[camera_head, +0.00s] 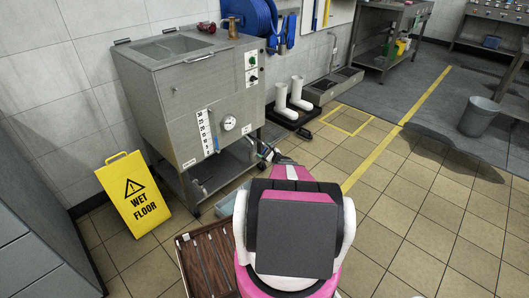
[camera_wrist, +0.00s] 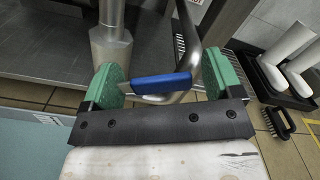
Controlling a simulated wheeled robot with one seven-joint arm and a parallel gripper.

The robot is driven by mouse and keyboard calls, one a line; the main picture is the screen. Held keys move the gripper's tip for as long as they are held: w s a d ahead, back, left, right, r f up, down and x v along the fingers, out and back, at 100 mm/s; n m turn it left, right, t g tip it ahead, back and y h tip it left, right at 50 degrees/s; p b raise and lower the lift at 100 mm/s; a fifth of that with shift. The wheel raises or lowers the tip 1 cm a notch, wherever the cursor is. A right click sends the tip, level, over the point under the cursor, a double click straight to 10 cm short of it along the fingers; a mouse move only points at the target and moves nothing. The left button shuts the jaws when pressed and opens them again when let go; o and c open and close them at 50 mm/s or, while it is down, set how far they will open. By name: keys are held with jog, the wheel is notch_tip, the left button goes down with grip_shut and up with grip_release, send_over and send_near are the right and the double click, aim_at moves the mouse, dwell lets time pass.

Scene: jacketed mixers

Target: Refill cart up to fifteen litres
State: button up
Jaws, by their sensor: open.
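A steel tank cart (camera_head: 190,95) stands against the wall on an underframe. Its front has a blue and white level scale (camera_head: 207,132) numbered up to 30 and a round dial gauge (camera_head: 229,123); the level is too small to read. In the wrist view, a blue valve lever (camera_wrist: 160,82) lies between the two green pads of my gripper (camera_wrist: 163,74). The jaws are apart, and I cannot tell whether the lever touches either pad. A steel pipe (camera_wrist: 110,40) is behind the left pad. In the head view, my arm mostly hides the valve and gripper.
A yellow wet floor sign (camera_head: 132,194) stands left of the cart. White boots (camera_head: 290,97) stand on a black tray to its right. A blue hose reel (camera_head: 250,15) hangs behind. A brown slatted board (camera_head: 210,262) lies left of my arm.

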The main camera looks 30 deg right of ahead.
jog(key=shift+s, duration=0.1)
jog(key=v, duration=1)
jog(key=shift+s+d, duration=0.2)
jog(key=shift+s, duration=0.05)
dwell(6.7)
